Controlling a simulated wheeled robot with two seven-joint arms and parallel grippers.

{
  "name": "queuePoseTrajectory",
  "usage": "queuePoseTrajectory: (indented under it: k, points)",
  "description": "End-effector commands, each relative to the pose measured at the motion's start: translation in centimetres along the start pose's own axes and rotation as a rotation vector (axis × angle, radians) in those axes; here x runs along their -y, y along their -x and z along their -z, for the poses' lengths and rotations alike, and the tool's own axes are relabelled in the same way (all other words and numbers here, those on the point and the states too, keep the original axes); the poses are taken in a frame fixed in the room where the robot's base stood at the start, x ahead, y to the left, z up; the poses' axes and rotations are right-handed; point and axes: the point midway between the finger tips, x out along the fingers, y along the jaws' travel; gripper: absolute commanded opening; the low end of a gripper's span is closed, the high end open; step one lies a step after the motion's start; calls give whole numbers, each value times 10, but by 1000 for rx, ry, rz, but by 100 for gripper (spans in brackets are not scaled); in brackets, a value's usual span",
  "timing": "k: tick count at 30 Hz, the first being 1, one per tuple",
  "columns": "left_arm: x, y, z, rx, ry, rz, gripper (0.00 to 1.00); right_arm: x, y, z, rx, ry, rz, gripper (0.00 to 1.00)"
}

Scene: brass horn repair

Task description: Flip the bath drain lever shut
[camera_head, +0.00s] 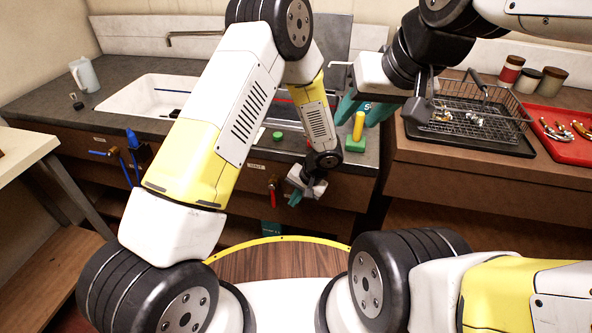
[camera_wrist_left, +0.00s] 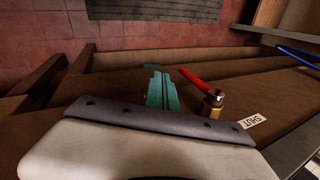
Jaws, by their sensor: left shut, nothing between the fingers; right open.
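A red lever (camera_head: 273,198) on a brass valve (camera_head: 272,184) hangs down from the counter's front, near a small white label (camera_head: 257,167). In the left wrist view the red lever (camera_wrist_left: 195,79), its brass valve (camera_wrist_left: 212,105) and the label (camera_wrist_left: 253,121) reading "SHUT" are clear; the lever points away from the label. My left gripper (camera_head: 295,199) is shut and empty, just right of the lever in the head view. Its teal fingers (camera_wrist_left: 161,92) appear beside the lever's tip with a small gap. My right gripper (camera_head: 364,108) is open and empty above the counter's right part.
A white sink (camera_head: 138,97) is set in the grey counter. Blue handles (camera_head: 127,172) hang at the front left. A green block with a yellow post (camera_head: 357,130) and a green puck (camera_head: 278,136) stand on the counter. A wire basket (camera_head: 478,104) and red tray (camera_head: 560,143) are at right.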

Motion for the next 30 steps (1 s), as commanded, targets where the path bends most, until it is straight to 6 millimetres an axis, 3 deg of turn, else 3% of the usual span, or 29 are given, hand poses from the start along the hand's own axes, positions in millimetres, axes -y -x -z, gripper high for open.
queuePoseTrajectory:
  k: [3,6,12,30]
  points:
    - [0,-26,-1,3,-2,0,0,0,0,0,0,0,0,44]
    - [18,-28,0,0,4,0,0,0,0,0,0,0,0,44]
    - [34,-35,0,-1,0,-1,0,0,0,0,0,0,0,44]
    - [41,-39,9,2,-2,25,0,0,0,0,0,0,0,44]
